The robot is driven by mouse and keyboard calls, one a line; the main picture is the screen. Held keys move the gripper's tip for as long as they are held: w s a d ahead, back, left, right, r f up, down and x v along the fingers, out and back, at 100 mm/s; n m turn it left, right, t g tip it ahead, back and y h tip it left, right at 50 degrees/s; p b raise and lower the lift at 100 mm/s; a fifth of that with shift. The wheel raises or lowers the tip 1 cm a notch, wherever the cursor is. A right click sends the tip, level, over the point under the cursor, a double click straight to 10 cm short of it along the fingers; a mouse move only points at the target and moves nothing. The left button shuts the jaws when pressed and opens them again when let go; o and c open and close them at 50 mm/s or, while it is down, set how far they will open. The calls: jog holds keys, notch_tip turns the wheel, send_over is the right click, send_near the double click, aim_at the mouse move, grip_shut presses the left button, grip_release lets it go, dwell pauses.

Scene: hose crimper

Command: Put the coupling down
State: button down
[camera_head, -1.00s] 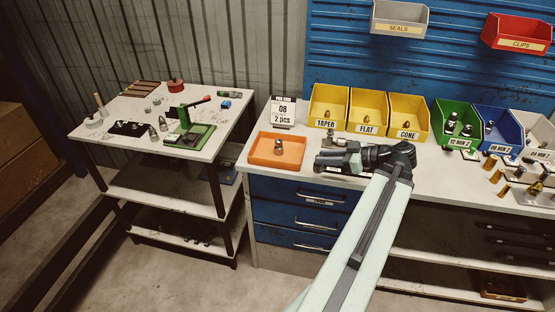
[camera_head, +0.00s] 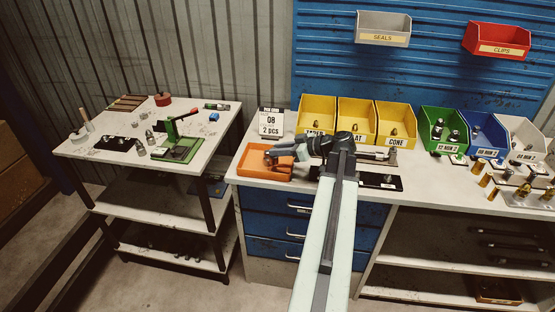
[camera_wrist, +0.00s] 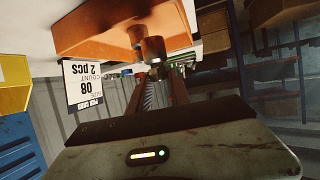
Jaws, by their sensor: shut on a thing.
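The coupling (camera_wrist: 153,50) is a small brownish metal piece at the fingertips in the wrist view. It appears upright, with the picture upside down. My gripper (camera_wrist: 156,76) is shut on it. In the head view my gripper (camera_head: 269,157) reaches left over the orange tray (camera_head: 262,174) at the bench's left end. The tray also shows close beyond the coupling in the wrist view (camera_wrist: 100,32). I cannot tell whether the coupling touches the tray floor. The gripper hides much of the tray's inside, including any other piece there.
A count card (camera_head: 271,123) reading 08, 2 pcs stands behind the tray. Yellow bins (camera_head: 357,113) line the bench to the right. A black mat (camera_head: 375,181) with a small fitting lies beside my arm. A cart with a green press (camera_head: 178,150) stands left.

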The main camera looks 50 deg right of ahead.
notch_tip(320, 180, down, 4)
jog(key=b, duration=0.3)
jog(key=shift+b, duration=0.3)
jog(key=shift+r, duration=0.25)
jog(key=shift+f, duration=0.15)
jog(key=c, duration=1.2)
grip_release()
